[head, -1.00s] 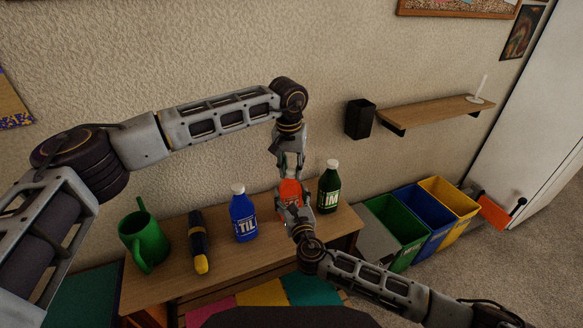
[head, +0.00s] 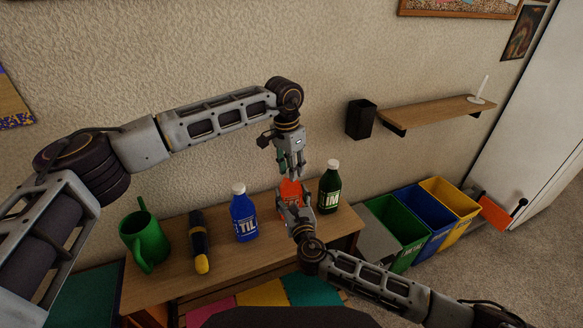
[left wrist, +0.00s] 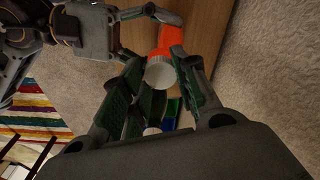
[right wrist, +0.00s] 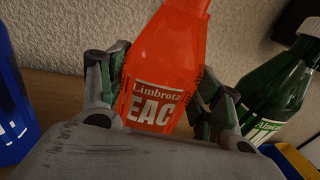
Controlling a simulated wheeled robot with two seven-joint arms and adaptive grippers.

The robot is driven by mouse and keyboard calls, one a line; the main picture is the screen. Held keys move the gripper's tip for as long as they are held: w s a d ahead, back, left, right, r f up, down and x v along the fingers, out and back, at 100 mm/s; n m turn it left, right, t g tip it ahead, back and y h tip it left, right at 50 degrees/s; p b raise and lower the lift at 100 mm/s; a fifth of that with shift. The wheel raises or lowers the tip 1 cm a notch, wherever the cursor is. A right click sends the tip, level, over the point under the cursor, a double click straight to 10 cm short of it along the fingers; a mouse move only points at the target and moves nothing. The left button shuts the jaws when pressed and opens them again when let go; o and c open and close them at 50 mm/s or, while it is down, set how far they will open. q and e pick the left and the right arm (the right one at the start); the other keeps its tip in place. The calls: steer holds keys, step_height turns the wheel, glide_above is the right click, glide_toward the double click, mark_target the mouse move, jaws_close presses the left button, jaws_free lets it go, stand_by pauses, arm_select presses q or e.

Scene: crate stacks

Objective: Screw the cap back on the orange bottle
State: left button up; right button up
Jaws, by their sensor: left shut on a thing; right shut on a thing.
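The orange bottle (head: 290,189) stands upright above the wooden bench top. My right gripper (head: 294,207) is shut around its body, with one finger on each side of the label in the right wrist view, where the orange bottle (right wrist: 165,65) fills the middle. My left gripper (head: 294,171) points down from above and is shut on the white cap (left wrist: 160,74). In the left wrist view the cap lies between the fingers, in line with the orange bottle (left wrist: 168,40). I cannot tell whether the cap sits on the thread; the bottle's mouth is hidden.
A blue bottle (head: 243,215) stands left of the orange one and a dark green bottle (head: 329,187) close on its right. A black and yellow torch (head: 199,240) and a green watering can (head: 146,241) are farther left on the wooden bench (head: 222,263). Coloured bins (head: 403,228) stand right.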

arm_select(q)
steer(key=shift+s+d, duration=0.15)
steer(key=shift+d, duration=0.05)
steer(key=o, duration=0.5)
steer(key=shift+o, duration=0.7)
steer(key=shift+a, duration=0.1)
steer(key=shift+r, duration=0.1)
steer(key=shift+a+r, duration=0.1)
steer(key=shift+r, duration=2.05)
steer(key=shift+c, duration=0.3)
